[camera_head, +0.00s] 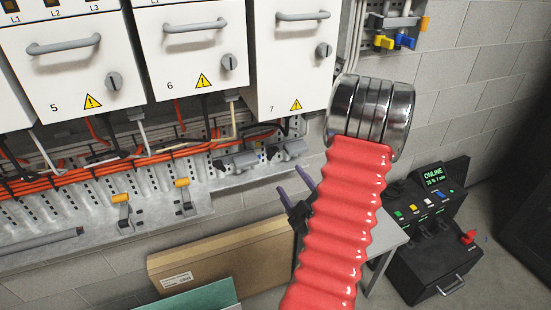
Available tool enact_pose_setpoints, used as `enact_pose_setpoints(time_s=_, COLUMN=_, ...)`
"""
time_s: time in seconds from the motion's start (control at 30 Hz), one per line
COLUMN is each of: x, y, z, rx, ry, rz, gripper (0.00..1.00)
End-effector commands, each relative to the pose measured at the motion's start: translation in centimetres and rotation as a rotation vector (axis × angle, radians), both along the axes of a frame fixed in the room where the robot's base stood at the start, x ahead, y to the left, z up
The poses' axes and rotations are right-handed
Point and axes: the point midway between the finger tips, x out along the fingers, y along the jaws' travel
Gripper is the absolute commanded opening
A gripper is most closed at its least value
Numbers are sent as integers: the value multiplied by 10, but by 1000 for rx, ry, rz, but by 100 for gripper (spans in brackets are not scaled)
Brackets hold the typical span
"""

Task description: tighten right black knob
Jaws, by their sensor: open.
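Two grey clamp fittings sit side by side on the lower edge of the perforated cable tray, under drawers 6 and 7. The right black knob (271,153) appears as a small dark end on the right fitting (291,149). A similar left black knob (218,164) is on the left fitting (243,160). Both are small, and how tight they are cannot be seen. My gripper (293,183) shows two purple fingertips, open with nothing between them. In the picture it is just below the right fitting, apart from it. My red ribbed arm hides part of the gripper.
White drawers 5, 6 and 7 (287,60) with grey knobs hang above the orange cables (100,168). A cardboard box (220,262) lies below. A small grey table (388,235) and a black control box (430,205) stand at right. Grey floor shows at lower right.

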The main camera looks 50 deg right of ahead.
Motion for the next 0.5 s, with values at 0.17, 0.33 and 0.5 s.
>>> enact_pose_setpoints(time_s=0.17, x=5, y=-3, z=0, rx=0, ry=1, rz=1, gripper=62)
enact_pose_setpoints(time_s=0.33, x=19, y=-10, z=0, rx=-2, ry=1, rz=3, gripper=62)
enact_pose_setpoints(time_s=0.5, x=40, y=-23, z=0, rx=-3, ry=1, rz=4, gripper=62)
